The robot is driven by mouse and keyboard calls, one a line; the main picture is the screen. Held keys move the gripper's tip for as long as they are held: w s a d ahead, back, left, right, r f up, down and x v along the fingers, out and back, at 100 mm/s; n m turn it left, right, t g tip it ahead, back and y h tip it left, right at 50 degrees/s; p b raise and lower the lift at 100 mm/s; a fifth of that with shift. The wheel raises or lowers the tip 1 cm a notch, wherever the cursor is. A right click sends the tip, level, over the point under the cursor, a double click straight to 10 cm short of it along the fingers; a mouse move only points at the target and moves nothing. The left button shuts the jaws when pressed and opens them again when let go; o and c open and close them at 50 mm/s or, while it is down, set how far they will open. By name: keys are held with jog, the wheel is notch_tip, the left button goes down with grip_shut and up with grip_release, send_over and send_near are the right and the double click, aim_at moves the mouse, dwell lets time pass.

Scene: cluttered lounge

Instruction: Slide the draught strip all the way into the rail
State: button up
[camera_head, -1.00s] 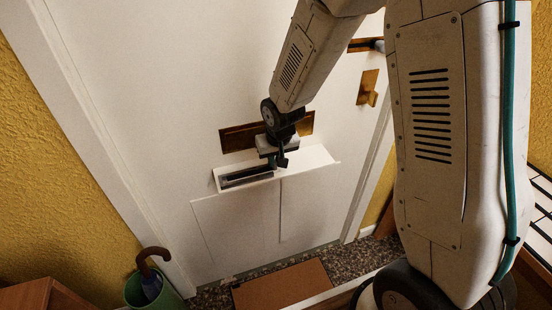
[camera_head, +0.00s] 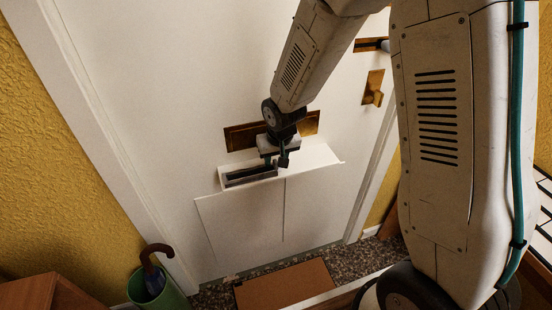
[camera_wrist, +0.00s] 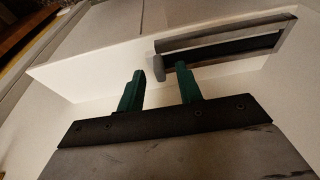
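The rail (camera_head: 232,182) is a grey, slot-like frame on the left part of a white ledge (camera_head: 315,158) on the door. In the wrist view the rail (camera_wrist: 215,38) is at upper right. A dark bar, seemingly the draught strip (camera_wrist: 228,51), lies inside it, with a grey rounded end (camera_wrist: 160,69) at the rail's near end. My gripper (camera_head: 279,161) is low over the ledge at the rail's right end. One fingertip is close to the grey end; contact is unclear.
A brass letter plate (camera_head: 243,136) is just above the ledge, behind my gripper. A brass handle (camera_head: 373,88) is at upper right. An umbrella stand (camera_head: 175,299) and a brown mat (camera_head: 285,285) are below. The door left of the ledge is clear.

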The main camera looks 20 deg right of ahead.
jog(key=shift+r, duration=0.1)
jog(key=v, duration=0.7)
jog(key=shift+r, duration=0.3)
jog(key=shift+s, duration=0.15)
jog(key=s+d+r, duration=0.2)
jog(key=s+r, duration=0.3)
jog(key=s, duration=0.4)
jog(key=s+d+r+g, duration=0.1)
jog(key=s+d+r, duration=0.1)
jog(key=s+r, duration=0.4)
jog(key=s+d+r, duration=0.2)
jog(key=s+r, duration=0.4)
jog(key=s, duration=0.7)
jog(key=shift+d+g, duration=0.3)
jog(key=shift+g, duration=0.1)
